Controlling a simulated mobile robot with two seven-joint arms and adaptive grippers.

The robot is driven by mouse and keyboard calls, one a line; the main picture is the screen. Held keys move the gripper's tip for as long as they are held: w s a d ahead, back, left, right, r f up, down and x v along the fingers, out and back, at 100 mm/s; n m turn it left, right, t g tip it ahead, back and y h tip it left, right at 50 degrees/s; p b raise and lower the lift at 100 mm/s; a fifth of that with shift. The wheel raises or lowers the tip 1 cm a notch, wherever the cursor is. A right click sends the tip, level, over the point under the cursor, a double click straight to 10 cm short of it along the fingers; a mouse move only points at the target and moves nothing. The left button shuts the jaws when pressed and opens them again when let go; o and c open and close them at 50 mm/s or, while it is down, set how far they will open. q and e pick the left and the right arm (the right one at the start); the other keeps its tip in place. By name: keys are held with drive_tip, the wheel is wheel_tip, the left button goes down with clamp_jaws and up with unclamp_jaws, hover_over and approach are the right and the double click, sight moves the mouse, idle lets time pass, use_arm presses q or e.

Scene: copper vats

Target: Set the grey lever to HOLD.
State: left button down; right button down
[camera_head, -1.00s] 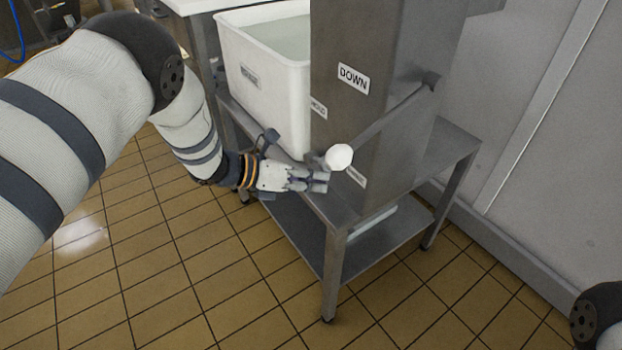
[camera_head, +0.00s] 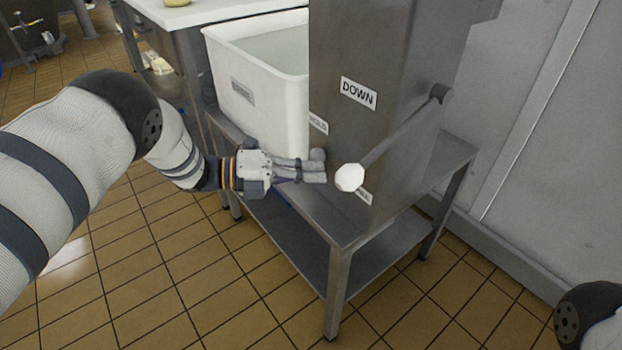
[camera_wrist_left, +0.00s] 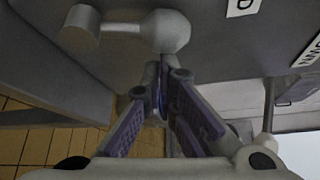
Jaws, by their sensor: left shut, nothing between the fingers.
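The grey lever (camera_head: 398,131) is a rod on the steel column (camera_head: 385,50), with a pale faceted knob (camera_head: 349,177) at its low end. The knob is beside a lower label (camera_head: 363,197), which it partly covers. The HOLD label (camera_head: 318,122) is higher, at the column's left edge, and the DOWN label (camera_head: 358,93) is above it. My left gripper (camera_head: 324,171) is shut and empty, just left of the knob. In the left wrist view the knob (camera_wrist_left: 165,32) is just beyond the closed fingertips (camera_wrist_left: 160,72); contact is unclear. My right gripper is out of view.
A white tub (camera_head: 255,85) stands left of the column, close behind my left gripper. The column stands on a steel table (camera_head: 340,232) with a lower shelf. The tiled floor in front is clear. A grey wall (camera_head: 540,130) is at the right.

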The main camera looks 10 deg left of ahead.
use_arm(q)
drive_tip(key=shift+w+a+r, duration=0.45)
drive_tip(key=shift+a+r, duration=0.05)
drive_tip(key=shift+a, duration=0.15)
drive_tip(key=shift+a, duration=0.1)
idle(0.6)
